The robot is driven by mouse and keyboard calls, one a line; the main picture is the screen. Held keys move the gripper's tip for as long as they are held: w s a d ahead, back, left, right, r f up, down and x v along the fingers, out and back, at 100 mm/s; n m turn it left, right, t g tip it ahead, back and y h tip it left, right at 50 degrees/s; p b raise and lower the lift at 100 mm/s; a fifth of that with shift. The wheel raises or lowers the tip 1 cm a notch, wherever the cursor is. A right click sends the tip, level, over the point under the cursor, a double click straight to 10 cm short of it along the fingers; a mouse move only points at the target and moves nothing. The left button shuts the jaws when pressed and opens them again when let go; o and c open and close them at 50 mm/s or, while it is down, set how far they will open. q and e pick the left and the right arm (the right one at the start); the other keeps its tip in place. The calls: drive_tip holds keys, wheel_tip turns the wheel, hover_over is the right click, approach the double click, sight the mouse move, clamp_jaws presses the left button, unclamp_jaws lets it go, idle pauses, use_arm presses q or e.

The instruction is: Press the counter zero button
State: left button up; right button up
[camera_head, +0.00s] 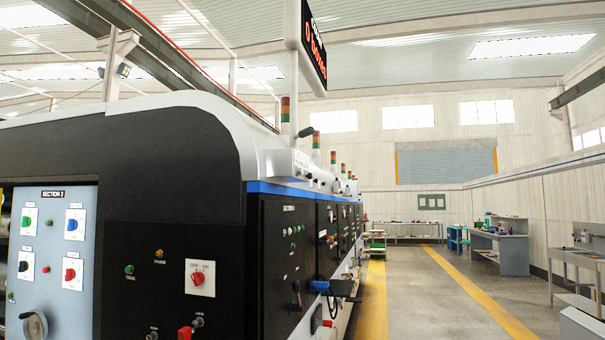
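The printer machine (150,140) fills the left and centre, with a black front panel (170,240) and a grey section panel (40,262) at far left. The black panel carries a green button (129,269), an orange lamp or button (159,253) and a red rotary switch (197,278) on a white plate. The grey panel has green, blue, black and red knobs on white plates. A side panel (288,255) shows several small buttons, too small to read. I cannot tell which control is the counter zero button. Neither of my grippers is in view.
A hanging display (314,45) with red digits is above the machine. Dark parts (340,287) jut from the machine's side toward the aisle. The aisle floor (430,290) between yellow lines is clear. Workbenches (500,250) stand along the right wall.

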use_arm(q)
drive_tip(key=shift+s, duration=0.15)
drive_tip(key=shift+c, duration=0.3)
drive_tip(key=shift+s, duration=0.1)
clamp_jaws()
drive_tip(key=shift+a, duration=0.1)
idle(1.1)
